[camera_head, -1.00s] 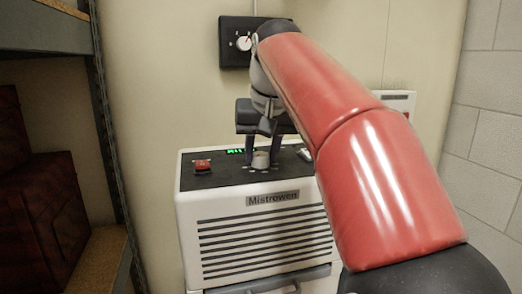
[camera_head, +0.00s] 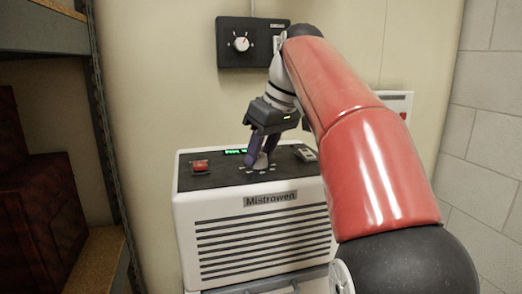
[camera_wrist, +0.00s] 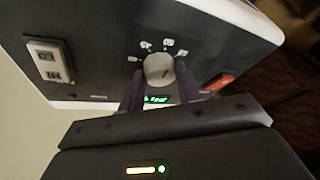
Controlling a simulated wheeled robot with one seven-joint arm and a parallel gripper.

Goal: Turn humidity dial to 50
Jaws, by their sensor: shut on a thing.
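The white Mistrowen machine (camera_head: 262,240) stands against the wall with a dark control panel on top. In the head view the fingers mostly hide the dial (camera_head: 261,161). A green display (camera_head: 235,152) sits behind it and is partly covered; its figures are not legible.
A red switch (camera_head: 200,167) is at the panel's left and a pale socket or switch plate (camera_head: 305,153) at its right. A black wall box with a white dial (camera_head: 241,44) hangs above. A shelf (camera_head: 45,30) stands at left.

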